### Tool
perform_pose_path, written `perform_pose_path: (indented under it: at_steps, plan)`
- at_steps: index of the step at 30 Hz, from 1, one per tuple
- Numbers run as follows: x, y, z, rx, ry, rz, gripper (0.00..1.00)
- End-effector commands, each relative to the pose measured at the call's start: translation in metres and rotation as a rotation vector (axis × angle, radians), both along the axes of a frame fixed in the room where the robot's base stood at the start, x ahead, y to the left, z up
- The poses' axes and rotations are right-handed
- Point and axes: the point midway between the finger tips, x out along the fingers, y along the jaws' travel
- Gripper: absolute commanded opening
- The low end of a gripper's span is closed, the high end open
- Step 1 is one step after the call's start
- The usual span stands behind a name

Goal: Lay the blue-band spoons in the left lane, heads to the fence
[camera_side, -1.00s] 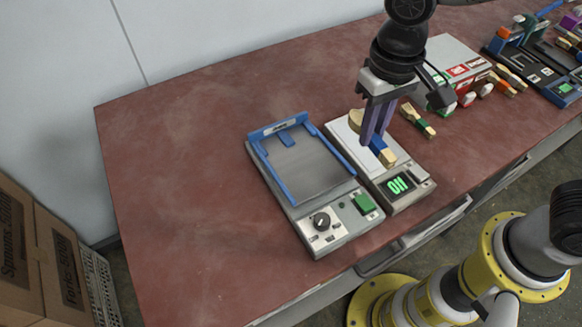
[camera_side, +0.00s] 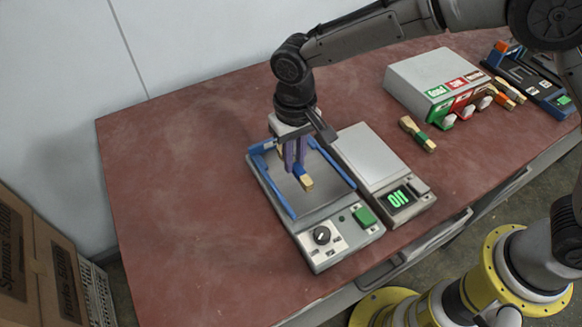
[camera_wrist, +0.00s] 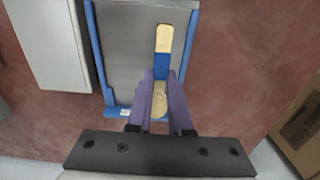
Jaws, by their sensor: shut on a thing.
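A wooden spoon with a blue band shows its band and squared handle end (camera_side: 306,183) in the side view. My gripper (camera_side: 298,170) is shut on it over the press plate (camera_side: 325,195). In the wrist view the spoon's blue band (camera_wrist: 161,66) sits just beyond my purple fingers (camera_wrist: 160,100), and its rounded head lies between them, toward the blue fence (camera_wrist: 122,112). The spoon runs roughly parallel to the side rails, nearer the right rail (camera_wrist: 188,45) there. I cannot tell whether it touches the plate. My gripper hides part of the fence.
A scale (camera_side: 370,155) with a bare pan and green display stands right of the press. A green-band spoon (camera_side: 418,134) lies on the table beyond it. The table's left side is clear.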

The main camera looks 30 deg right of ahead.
Motion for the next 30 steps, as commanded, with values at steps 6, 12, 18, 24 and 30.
perform_pose_path:
  at_steps: [6, 12, 18, 24, 30]
  plan:
    - [0.006, 0.004, -0.014, -0.001, 0.001, 0.0, 0.0]
    - [0.006, 0.004, -0.038, 0.0, 0.0, 0.0, 0.0]
    - [0.006, 0.004, -0.039, 0.001, -0.001, 0.0, 0.0]
    - [0.006, 0.004, -0.043, 0.0, 0.0, 0.0, 0.0]
    - [0.006, 0.004, -0.046, 0.0, 0.0, 0.0, 0.31]
